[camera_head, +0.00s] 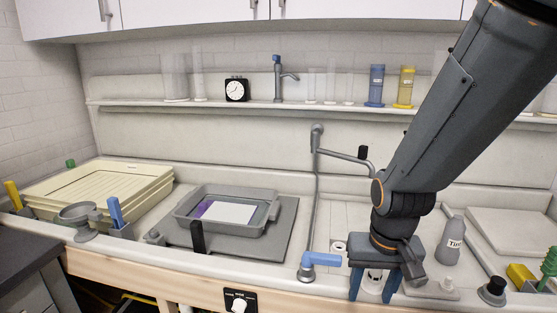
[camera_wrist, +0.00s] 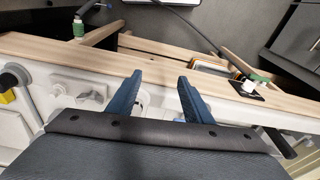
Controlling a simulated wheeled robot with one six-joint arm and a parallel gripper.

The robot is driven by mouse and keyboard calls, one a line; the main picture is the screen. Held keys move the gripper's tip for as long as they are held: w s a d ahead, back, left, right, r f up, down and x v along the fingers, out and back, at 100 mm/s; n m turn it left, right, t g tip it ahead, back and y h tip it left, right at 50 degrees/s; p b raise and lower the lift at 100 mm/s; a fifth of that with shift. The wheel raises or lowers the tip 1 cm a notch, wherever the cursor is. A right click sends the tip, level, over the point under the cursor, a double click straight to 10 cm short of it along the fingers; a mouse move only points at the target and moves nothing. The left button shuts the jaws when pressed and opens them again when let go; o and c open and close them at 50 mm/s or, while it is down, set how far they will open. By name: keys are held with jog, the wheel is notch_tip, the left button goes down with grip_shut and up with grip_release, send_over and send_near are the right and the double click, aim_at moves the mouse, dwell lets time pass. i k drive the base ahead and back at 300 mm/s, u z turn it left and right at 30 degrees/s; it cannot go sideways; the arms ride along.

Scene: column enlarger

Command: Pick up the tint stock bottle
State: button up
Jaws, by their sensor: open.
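The tint stock bottle (camera_head: 449,243) is a grey bottle with a narrow neck and a pale label whose visible letters begin "Tin". It stands upright on the white sink ledge at the right in the head view. My gripper (camera_head: 372,296) is left of the bottle and apart from it, pointing down over the ledge with its blue fingers spread and nothing seen held between them. In the wrist view the two blue fingers (camera_wrist: 160,77) are also apart, near the wooden front rail. I cannot make out the bottle in the wrist view.
A small white dish (camera_head: 432,289) and a black-capped item (camera_head: 492,289) lie in front of the bottle. A grey tray (camera_head: 227,210) sits left. A pale board (camera_head: 513,231) lies right.

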aim_at(447, 253)
jog(key=z, duration=0.8)
jog(key=k, duration=0.15)
jog(key=z, duration=0.25)
jog(key=i, duration=0.35)
jog(key=u, duration=0.05)
